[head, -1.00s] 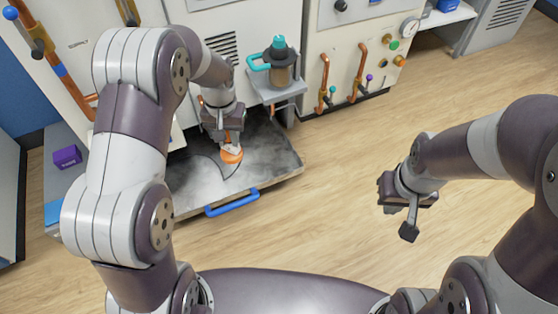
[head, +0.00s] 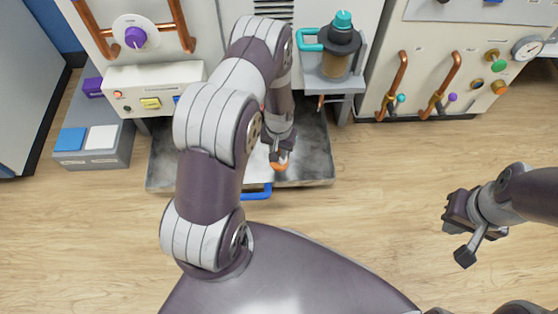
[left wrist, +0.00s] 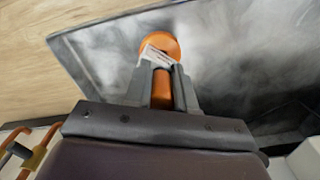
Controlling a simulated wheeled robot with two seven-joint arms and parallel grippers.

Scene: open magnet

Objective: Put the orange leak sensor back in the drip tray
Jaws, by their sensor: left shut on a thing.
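The orange leak sensor (left wrist: 161,44) is a round orange puck with a white label and an orange grip part between my left fingers. It also shows in the head view (head: 279,167), low at the front of the drip tray. My left gripper (left wrist: 162,85) is shut on it; in the head view this gripper (head: 280,155) is partly hidden by its own arm. The grey metal drip tray (head: 311,178) lies under the machine, with a blue handle (head: 258,192) at its front. I cannot tell whether the sensor touches the tray floor. My right gripper (head: 466,238) hangs over bare floor, away from the tray.
A platform with a teal-topped canister (head: 335,61) stands behind the tray at right. A grey case with blue and white panels (head: 93,150) stands left of it. Copper pipes (head: 440,95) run along the cabinet at right. The wooden floor in front is clear.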

